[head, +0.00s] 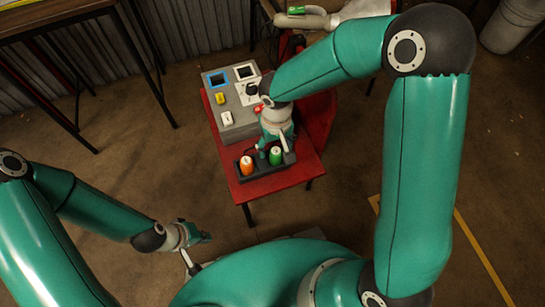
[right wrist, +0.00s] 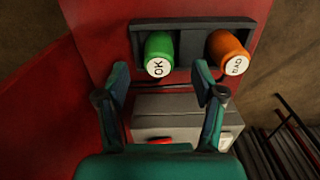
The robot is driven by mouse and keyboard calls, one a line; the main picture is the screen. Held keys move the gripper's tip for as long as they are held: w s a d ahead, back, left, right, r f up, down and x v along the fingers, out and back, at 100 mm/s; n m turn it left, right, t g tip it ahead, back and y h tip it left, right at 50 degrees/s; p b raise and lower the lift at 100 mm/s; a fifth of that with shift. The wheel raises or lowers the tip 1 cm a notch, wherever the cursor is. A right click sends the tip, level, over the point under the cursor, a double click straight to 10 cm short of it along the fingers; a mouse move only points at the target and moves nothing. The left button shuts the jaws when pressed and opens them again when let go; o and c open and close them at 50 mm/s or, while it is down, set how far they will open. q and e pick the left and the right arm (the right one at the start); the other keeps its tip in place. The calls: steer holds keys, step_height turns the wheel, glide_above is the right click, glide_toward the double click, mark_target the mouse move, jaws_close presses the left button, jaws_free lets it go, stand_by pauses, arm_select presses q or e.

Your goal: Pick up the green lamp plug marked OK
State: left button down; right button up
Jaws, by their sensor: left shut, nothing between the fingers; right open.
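The green lamp plug (head: 276,155) stands in a dark holder (head: 262,171) on the red stand, beside the orange plug (head: 246,165). In the right wrist view the green plug (right wrist: 158,48) shows a white end marked OK, and the orange plug (right wrist: 232,52) is marked BAD. My right gripper (right wrist: 160,72) is open. Its fingers point at the holder, one on each side of the green plug's line, and the right finger lies between the two plugs. No clear contact shows. My left gripper (head: 198,238) is shut and empty, low at left, away from the stand.
A grey panel box (head: 237,125) with switches and framed squares stands behind the holder on the red stand (head: 306,167). A dark table (head: 48,18) is at upper left, a bin (head: 512,24) at upper right. The brown floor around the stand is mostly clear.

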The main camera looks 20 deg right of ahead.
mark_target(276, 150)
step_height(276, 150, down, 4)
steer(key=shift+d+r+b, duration=0.1)
steer(key=shift+r+b, duration=0.15)
steer(key=shift+b, duration=0.3)
steer(key=c, duration=1.2)
